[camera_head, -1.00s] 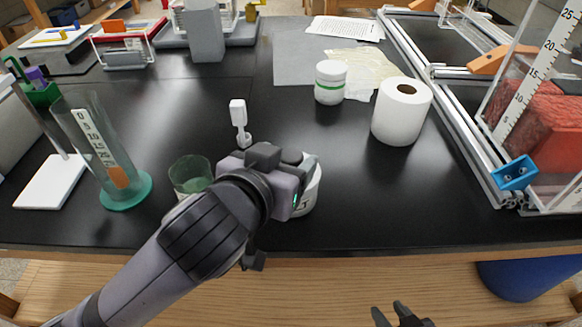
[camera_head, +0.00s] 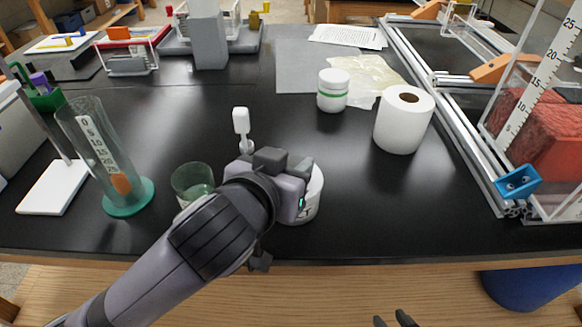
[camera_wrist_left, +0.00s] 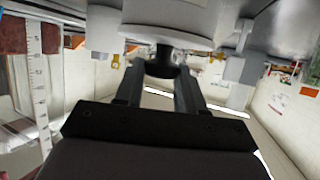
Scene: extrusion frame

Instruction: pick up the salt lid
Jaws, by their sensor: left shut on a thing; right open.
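The white salt jar (camera_head: 312,203) with dark lettering stands near the front middle of the table, partly hidden by my left gripper. My left gripper (camera_head: 302,172) is over the jar's top. In the left wrist view, its fingers (camera_wrist_left: 162,82) are shut on the dark knob of the pale round salt lid (camera_wrist_left: 167,38). The lid is mostly hidden in the head view, and I cannot tell whether it is lifted off the jar. My right gripper (camera_head: 394,320) is open and empty at the bottom edge, in front of the table.
A glass beaker (camera_head: 194,181) stands just left of the jar, with a white spoon-like tool (camera_head: 243,130) behind it. A tall glass cylinder (camera_head: 101,150) is further left. A white paper roll (camera_head: 403,126) and a green-banded bottle (camera_head: 333,92) stand behind right. The front right table is clear.

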